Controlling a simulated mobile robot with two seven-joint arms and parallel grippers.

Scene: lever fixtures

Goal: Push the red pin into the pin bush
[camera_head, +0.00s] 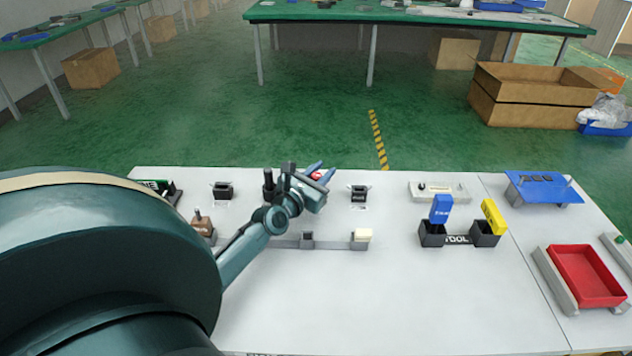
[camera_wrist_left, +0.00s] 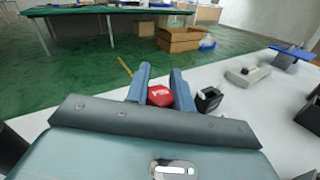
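My left gripper (camera_head: 318,174) is over the back middle of the white table. The red pin (camera_wrist_left: 160,96) shows a red head with a white mark. In the left wrist view its head fills the gap between the two blue fingers (camera_wrist_left: 160,84), and the gripper looks shut on it. In the head view only a little of the red pin (camera_head: 317,175) shows between the fingers; its lower end is hidden. I cannot tell for certain which fixture is the pin bush. A black socket block (camera_head: 359,193) stands just right of the fingers, also in the wrist view (camera_wrist_left: 208,98).
Another black block (camera_head: 223,190) stands left of the gripper. A black tool holder (camera_head: 458,239) with blue and yellow pieces and a red tray (camera_head: 586,276) are to the right. The front middle of the table is clear.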

